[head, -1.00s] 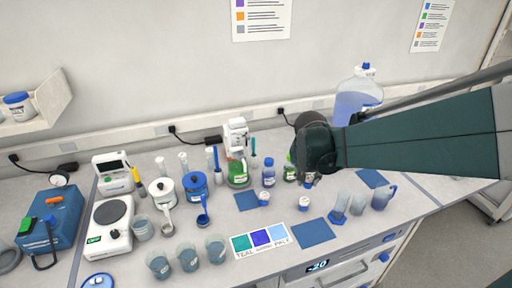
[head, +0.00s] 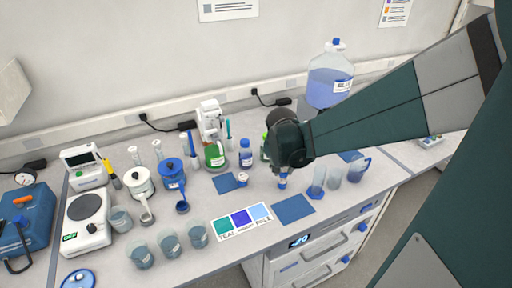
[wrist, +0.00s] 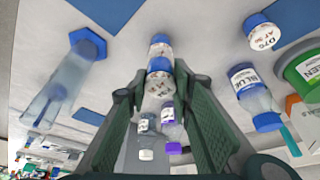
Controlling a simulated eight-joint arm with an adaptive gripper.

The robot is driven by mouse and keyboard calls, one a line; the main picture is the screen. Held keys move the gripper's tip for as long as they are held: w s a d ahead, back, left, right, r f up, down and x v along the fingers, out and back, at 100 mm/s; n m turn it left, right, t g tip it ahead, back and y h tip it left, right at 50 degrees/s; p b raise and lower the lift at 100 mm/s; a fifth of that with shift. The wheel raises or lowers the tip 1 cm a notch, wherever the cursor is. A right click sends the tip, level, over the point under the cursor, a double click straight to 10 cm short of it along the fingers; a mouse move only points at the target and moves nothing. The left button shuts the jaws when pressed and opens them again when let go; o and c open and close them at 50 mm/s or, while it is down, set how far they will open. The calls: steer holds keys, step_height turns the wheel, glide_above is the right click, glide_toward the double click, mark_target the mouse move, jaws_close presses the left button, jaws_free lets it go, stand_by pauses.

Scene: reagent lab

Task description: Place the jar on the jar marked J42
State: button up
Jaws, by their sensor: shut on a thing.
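My gripper (wrist: 160,88) is shut on a small jar (wrist: 160,86) with a white, lettered top; I cannot read the lettering. A second small jar with blue and white parts (wrist: 160,44) shows just past the held jar in the wrist view. I cannot tell whether the two touch. In the head view my gripper (head: 284,168) is low over the bench, and a white and blue jar (head: 282,184) shows right below it. Another white-lidded jar (wrist: 262,34) stands apart, its lid reading roughly "D76". No J42 mark is legible.
A blue-capped bottle (head: 246,154) and a green-labelled vessel (head: 214,156) stand left of my gripper. A blue mat (head: 293,209) and a colour card (head: 241,221) lie in front. Several cups stand front left.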

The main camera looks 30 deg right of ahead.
steer(key=shift+f, duration=0.8)
steer(key=shift+f, duration=0.2)
steer(key=o, duration=0.8)
steer(key=shift+o, duration=0.2)
steer(key=shift+r, duration=0.2)
steer(key=p+v, duration=0.2)
steer(key=v, duration=1)
steer(key=shift+w, duration=0.1)
